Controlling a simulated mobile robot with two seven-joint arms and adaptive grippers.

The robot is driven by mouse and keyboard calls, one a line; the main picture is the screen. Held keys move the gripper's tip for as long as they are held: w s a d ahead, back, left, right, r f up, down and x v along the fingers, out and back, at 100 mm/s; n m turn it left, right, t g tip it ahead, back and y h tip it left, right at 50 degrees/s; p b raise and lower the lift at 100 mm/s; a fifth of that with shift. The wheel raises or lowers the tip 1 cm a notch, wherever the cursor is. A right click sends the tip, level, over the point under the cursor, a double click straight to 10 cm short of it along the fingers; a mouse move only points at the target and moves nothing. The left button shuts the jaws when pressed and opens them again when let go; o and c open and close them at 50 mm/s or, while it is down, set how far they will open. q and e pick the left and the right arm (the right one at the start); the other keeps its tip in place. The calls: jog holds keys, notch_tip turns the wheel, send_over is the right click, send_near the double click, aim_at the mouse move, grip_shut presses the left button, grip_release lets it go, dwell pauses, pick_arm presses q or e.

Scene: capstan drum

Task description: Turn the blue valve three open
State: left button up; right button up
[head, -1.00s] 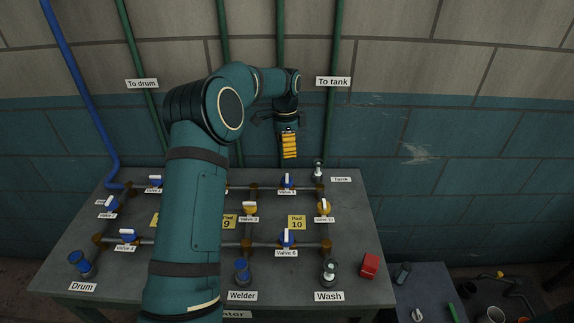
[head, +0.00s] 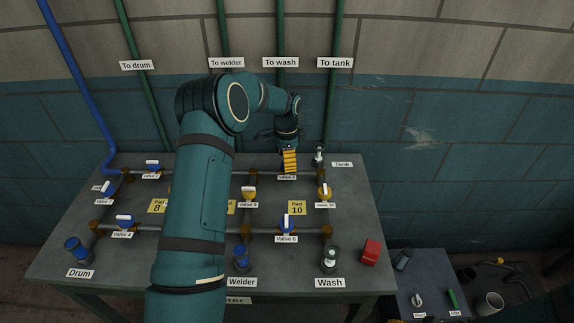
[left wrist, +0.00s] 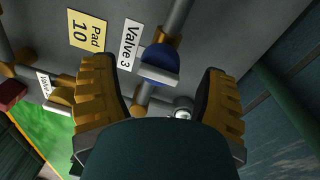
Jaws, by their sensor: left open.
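Valve 3 shows in the left wrist view as a blue body (left wrist: 160,63) with a pale handle edge, on a grey pipe beside its "Valve 3" label (left wrist: 130,44). In the head view my left gripper (head: 290,168) hides the valve, and only its label (head: 287,178) shows below. The left gripper is open and points down at the back pipe. In the left wrist view its two yellow fingers (left wrist: 155,72) stand on either side of the valve, apart from it. I cannot tell the exact height of the fingertips above the valve. My right gripper is not in view.
Valve 6 (head: 286,224), blue, and the yellow valve (head: 324,192) at the right stand near. The Tank fitting (head: 318,156) is just right of my gripper. A red block (head: 371,251) lies at the table's right. The wall is close behind.

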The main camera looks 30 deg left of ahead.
pick_arm(q)
jog(key=shift+f, duration=0.8)
jog(key=c, duration=1.2)
